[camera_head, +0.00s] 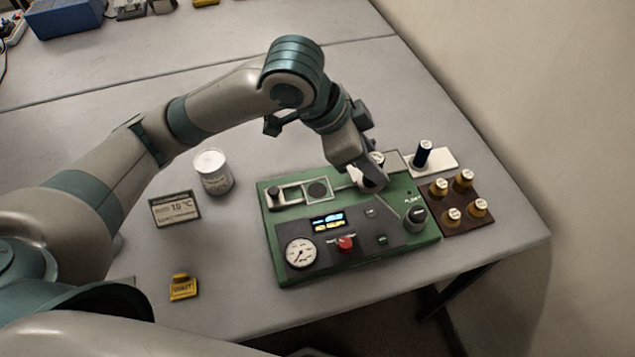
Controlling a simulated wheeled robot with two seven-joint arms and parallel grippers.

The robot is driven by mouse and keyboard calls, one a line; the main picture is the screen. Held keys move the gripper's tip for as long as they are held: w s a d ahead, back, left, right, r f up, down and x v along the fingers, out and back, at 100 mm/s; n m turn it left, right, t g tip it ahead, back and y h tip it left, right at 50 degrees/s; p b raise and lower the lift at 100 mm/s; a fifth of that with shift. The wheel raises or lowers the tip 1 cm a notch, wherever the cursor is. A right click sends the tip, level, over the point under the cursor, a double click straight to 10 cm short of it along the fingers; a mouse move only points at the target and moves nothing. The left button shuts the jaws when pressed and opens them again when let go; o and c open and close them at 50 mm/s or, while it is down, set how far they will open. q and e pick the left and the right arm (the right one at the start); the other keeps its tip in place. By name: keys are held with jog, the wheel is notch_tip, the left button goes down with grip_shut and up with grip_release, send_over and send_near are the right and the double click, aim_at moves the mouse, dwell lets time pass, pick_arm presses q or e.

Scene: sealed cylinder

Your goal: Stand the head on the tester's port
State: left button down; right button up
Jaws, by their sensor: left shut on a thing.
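The tester (283,255) is a green box with a gauge, a small screen, a red button and a dark knob on its top. My left gripper (371,180) is over the back right of the tester, to the right of that spot, fingers pointing down. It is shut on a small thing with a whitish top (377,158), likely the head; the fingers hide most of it. I cannot tell whether this thing touches the tester. My right gripper is not in view.
Several brown cylinders with white tops stand on a dark tray (482,219) to the right. A dark blue cylinder (422,152) stands on a white plate behind it. A white can (213,172), a sign (175,209) and a yellow block (183,288) are left. The table's front edge is close.

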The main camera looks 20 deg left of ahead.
pick_arm(q)
jog(key=shift+s+d+r, duration=0.15)
jog(key=shift+d, duration=0.1)
jog(key=shift+a, duration=0.1)
jog(key=w+a+f+p, duration=0.1)
jog(key=a+f, duration=0.1)
jog(key=a, duration=0.1)
jog(key=a+f+p, duration=0.1)
jog(key=a+f, duration=0.1)
jog(key=a, duration=0.2)
jog(key=w+a+f+p, duration=0.1)
jog(key=a+f, duration=0.2)
jog(key=a, duration=0.1)
jog(key=shift+w+a, duration=0.15)
jog(key=shift+w, duration=0.2)
jog(key=shift+f+p, duration=0.8)
jog(key=shift+f, duration=1.25)
jog(key=shift+f, duration=0.1)
